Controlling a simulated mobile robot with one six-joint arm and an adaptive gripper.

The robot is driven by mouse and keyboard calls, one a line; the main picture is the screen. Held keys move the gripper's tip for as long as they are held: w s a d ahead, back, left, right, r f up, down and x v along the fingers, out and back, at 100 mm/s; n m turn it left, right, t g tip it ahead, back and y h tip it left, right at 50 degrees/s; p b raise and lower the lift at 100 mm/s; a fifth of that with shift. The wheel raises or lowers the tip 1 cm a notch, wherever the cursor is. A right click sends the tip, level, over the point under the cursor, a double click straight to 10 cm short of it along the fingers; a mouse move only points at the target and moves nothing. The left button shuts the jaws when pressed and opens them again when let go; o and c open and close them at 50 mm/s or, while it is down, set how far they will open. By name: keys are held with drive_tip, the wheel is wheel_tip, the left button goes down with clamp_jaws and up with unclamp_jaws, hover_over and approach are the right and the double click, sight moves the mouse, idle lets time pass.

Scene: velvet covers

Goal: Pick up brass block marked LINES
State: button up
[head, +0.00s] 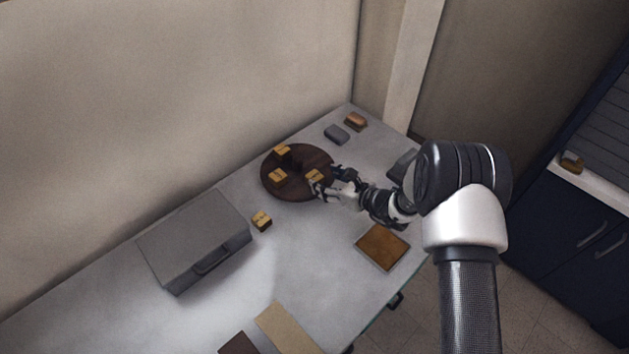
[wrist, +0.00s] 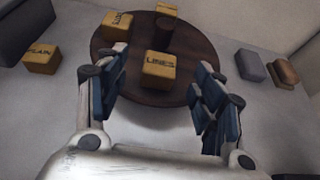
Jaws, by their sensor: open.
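The brass block marked LINES (wrist: 159,68) sits near the edge of a round dark wooden turntable or tray (wrist: 140,94). In the head view this block (head: 314,175) is right beside my gripper (head: 326,181). In the wrist view my gripper (wrist: 163,66) is open, with one blue-padded finger on each side of the block. I see gaps between the block and both fingers. Its lettering faces up and is readable. Two more brass blocks stand on the round board, one reading DOTS (wrist: 117,22) and one (wrist: 167,9) whose mark is cut off.
A dark post (wrist: 178,38) rises from the board's middle. A block marked PLAIN (wrist: 41,60) lies off the board, near a grey case (head: 198,238). A grey block (head: 337,134) and an orange-brown one (head: 355,121) stand at the far end. A brown square (head: 382,247) lies in front.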

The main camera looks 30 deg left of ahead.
sight(314, 175)
drive_tip(key=x, duration=0.2)
drive_tip(key=b+x, duration=0.1)
drive_tip(key=x, duration=0.1)
drive_tip(key=shift+w+f, duration=0.1)
drive_tip(key=shift+f, duration=0.35)
drive_tip(key=shift+w+a+b, duration=0.1)
drive_tip(key=shift+a+b, duration=0.2)
drive_tip(key=shift+a, duration=0.1)
drive_tip(key=shift+c, duration=0.6)
clamp_jaws()
